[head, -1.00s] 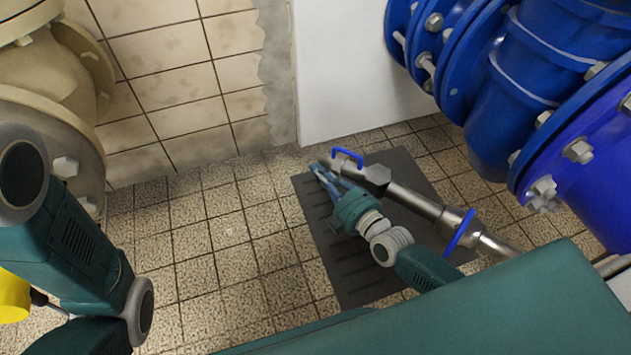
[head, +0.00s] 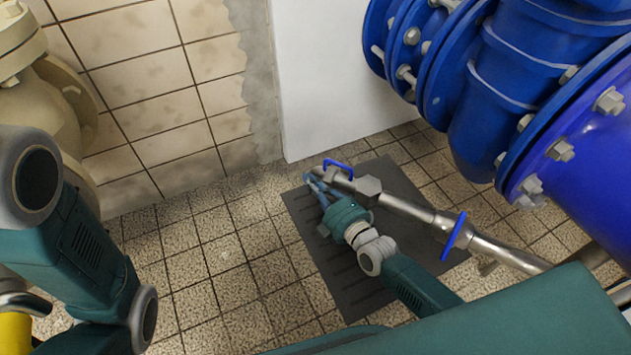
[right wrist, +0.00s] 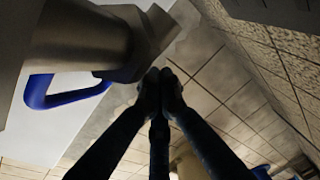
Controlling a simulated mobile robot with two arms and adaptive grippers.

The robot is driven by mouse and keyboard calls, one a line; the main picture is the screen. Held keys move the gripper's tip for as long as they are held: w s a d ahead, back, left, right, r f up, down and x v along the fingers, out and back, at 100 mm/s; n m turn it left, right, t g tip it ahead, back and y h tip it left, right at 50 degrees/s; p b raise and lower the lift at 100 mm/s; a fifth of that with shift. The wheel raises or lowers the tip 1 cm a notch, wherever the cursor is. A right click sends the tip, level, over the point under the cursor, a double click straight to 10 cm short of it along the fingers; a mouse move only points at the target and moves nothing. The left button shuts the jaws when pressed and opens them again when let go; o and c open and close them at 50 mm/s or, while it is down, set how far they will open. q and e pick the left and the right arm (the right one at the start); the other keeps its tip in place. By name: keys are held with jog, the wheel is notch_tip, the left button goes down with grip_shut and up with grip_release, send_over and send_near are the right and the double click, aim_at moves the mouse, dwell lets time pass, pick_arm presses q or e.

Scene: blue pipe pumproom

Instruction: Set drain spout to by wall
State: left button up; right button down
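The drain spout (head: 405,205) is a metal pipe running from the lower right toward the wall, with a hex fitting near its free end and a blue loop handle (head: 338,169) there. It lies above a dark ribbed floor plate. My right gripper (head: 314,183) is beside the spout's free end, on its near-left side. In the right wrist view the spout (right wrist: 80,40) and its blue handle fill the upper left, and my right fingertips (right wrist: 160,78) are together just below the hex fitting, with nothing seen between them. Contact cannot be told. My left gripper is out of view.
A white wall panel (head: 325,75) and tiled wall (head: 160,90) stand behind. Large blue flanged pipes (head: 520,90) are at the right, a cream flanged pipe (head: 65,105) at the left. The dark plate (head: 350,285) lies on tiled floor (head: 220,260), clear to its left.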

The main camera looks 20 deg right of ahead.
jog(key=shift+d, duration=0.1)
jog(key=v, duration=1.2)
